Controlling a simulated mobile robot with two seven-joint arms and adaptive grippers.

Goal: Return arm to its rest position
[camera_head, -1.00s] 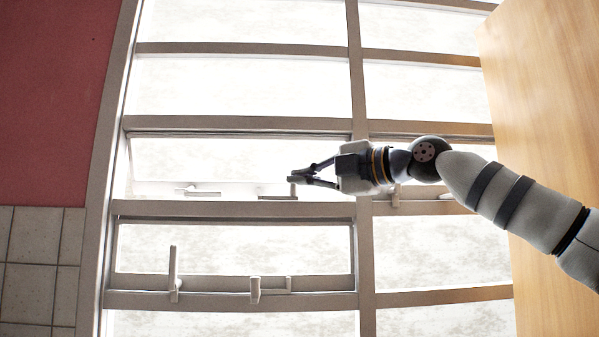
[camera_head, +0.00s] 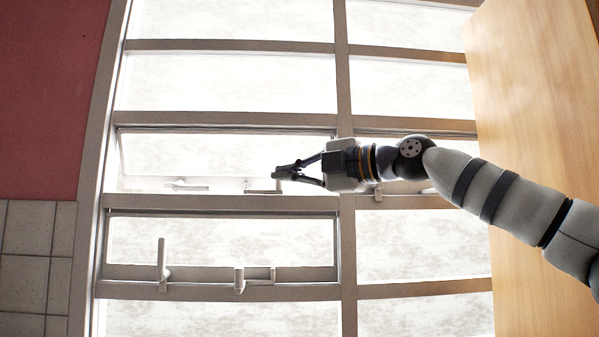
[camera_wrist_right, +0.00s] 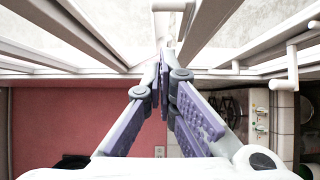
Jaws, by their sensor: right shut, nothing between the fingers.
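My right arm comes in from the right in the head view. Its gripper (camera_head: 285,172) is shut and empty, pointing left in front of the window (camera_head: 230,204). The fingertips overlap a handle (camera_head: 262,186) of the upper sash in the picture; I cannot tell whether they touch it. In the right wrist view the purple-padded fingers (camera_wrist_right: 165,75) meet at their tips with nothing between them. My left gripper is not in view.
A wooden panel (camera_head: 535,110) stands at the right, behind my arm. More handles (camera_head: 162,266) stick out from the lower sash. A red wall (camera_head: 50,90) with tiles (camera_head: 30,255) below is at the left. The wrist view shows a panel with knobs (camera_wrist_right: 262,120).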

